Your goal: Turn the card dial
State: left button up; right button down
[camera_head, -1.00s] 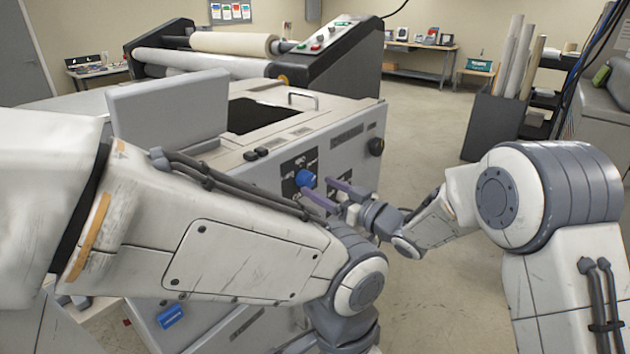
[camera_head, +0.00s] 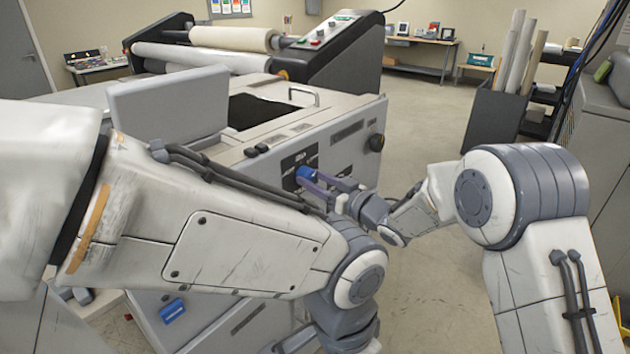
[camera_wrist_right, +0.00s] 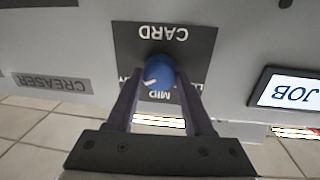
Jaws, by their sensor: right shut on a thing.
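The card dial is a round blue knob with a white pointer mark (camera_wrist_right: 157,73), on a dark panel (camera_wrist_right: 187,42) lettered CARD and MID. It also shows in the head view as a blue knob (camera_head: 305,174) on the side of the grey machine. My right gripper (camera_head: 316,184) reaches it from the right. In the right wrist view its two fingers (camera_wrist_right: 158,82) are on either side of the knob, shut on it. The lettering looks upside down there, and the pointer slants toward the lower left. My left arm crosses the front of the head view; its gripper is not visible.
A CREASER label (camera_wrist_right: 52,83) and a JOB display (camera_wrist_right: 290,92) flank the dial panel.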

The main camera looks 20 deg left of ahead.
jog(key=shift+f+n+b, duration=0.2)
jog(key=shift+n+b, duration=0.1)
jog(key=shift+b, duration=0.3)
jog(key=shift+w+f+n+g+y+b, duration=0.1)
jog(key=shift+n+g+y+b, duration=0.25)
jog(key=shift+n+b, duration=3.85)
jog(key=shift+s+n+g+y+b, duration=0.1)
jog(key=shift+n+g+y+b, duration=0.25)
jog(key=shift+n+b, duration=3.8)
jog(key=shift+w+f+n+g+y+b, duration=0.1)
jog(key=shift+n+g+y+b, duration=0.25)
jog(key=shift+n+b, duration=3.8)
jog(key=shift+r, duration=0.1)
jog(key=shift+c, duration=1.4)
grip_release()
jog(key=shift+d, duration=0.15)
